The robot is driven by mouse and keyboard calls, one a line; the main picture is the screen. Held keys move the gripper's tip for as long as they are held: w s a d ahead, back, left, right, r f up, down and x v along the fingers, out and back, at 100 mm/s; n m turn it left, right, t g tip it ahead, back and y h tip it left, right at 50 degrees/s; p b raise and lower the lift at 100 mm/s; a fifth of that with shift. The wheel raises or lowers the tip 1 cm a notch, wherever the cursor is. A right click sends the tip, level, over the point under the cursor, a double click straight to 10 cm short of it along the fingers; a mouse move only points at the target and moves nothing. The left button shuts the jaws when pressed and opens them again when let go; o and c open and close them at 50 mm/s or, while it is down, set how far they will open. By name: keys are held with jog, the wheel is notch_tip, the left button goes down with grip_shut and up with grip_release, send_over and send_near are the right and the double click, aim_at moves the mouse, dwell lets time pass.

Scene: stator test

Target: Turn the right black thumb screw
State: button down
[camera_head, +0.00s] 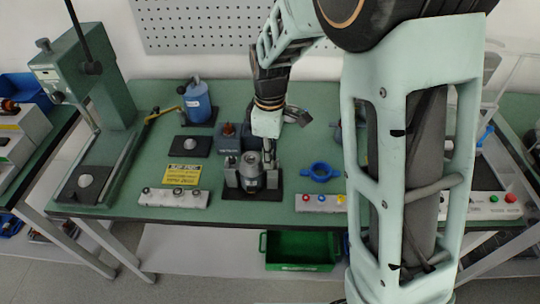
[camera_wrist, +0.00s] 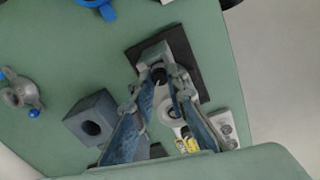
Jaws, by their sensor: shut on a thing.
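A dark base plate (camera_head: 232,196) on the green bench carries a silver cylindrical part (camera_head: 250,166) between two grey upright blocks. The right block (camera_head: 272,180) is below my gripper (camera_head: 269,150). In the wrist view, my gripper (camera_wrist: 159,72) has its two blue-grey fingers reaching over the plate (camera_wrist: 183,50). Its fingertips are closed around the right black thumb screw (camera_wrist: 158,76) at the grey block (camera_wrist: 152,55). The screw is mostly hidden by the fingers. The round part (camera_wrist: 168,108) shows partly between the fingers.
A blue-grey block with a hole (camera_wrist: 92,122) stands close beside the fingers. A blue ring (camera_head: 320,171) and a button strip (camera_head: 320,203) lie to the right. A yellow label (camera_head: 182,174) and a white strip (camera_head: 172,198) lie left. A green press (camera_head: 100,100) stands far left.

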jog(key=shift+m, duration=0.7)
jog(key=c, duration=1.9)
grip_release()
jog(key=shift+r, duration=0.1)
notch_tip(320, 180, up, 12)
jog(key=shift+w, duration=0.1)
